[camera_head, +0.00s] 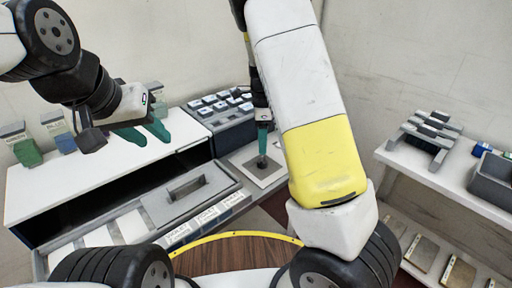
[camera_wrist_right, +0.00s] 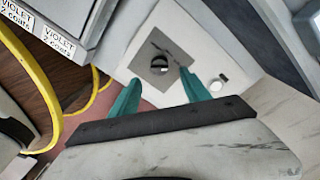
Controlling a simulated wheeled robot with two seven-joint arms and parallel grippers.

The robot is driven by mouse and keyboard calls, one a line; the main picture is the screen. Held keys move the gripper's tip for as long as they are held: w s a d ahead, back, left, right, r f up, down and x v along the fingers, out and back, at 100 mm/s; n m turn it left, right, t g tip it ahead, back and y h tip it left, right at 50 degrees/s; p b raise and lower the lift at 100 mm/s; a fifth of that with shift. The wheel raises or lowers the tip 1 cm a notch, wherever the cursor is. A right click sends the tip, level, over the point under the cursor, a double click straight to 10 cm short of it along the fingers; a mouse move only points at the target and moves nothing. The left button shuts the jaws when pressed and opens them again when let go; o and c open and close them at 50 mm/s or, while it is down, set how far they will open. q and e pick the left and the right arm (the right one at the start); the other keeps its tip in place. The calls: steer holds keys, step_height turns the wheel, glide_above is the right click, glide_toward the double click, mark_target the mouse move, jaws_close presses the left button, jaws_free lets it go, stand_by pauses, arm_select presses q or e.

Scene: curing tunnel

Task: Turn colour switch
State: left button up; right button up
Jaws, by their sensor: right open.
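The colour switch looks like a round dark knob on a grey square plate; it shows in the right wrist view (camera_wrist_right: 159,63) and partly in the head view (camera_head: 262,163). My right gripper (camera_wrist_right: 160,83) is open, its two green fingers pointing toward the knob, one on each side of it in the picture. Whether they touch it cannot be told. In the head view my right gripper (camera_head: 263,150) is over the switch plate, partly hidden by my arm. My left gripper (camera_head: 150,139) is open and empty above the white cabinet top.
A dark block with several pale keys (camera_head: 222,105) stands behind the switch. The white cabinet (camera_head: 100,165) has an open front and a handled tray (camera_head: 187,188). Coloured containers (camera_head: 28,152) stand at left. A side shelf (camera_head: 450,178) holds grey racks and a bin.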

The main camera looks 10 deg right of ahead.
mark_target(262, 158)
steer(key=f, duration=0.7)
steer(key=shift+s+f, duration=0.15)
steer(key=shift+s, duration=0.1)
steer(key=shift+c, duration=0.2)
jaws_close()
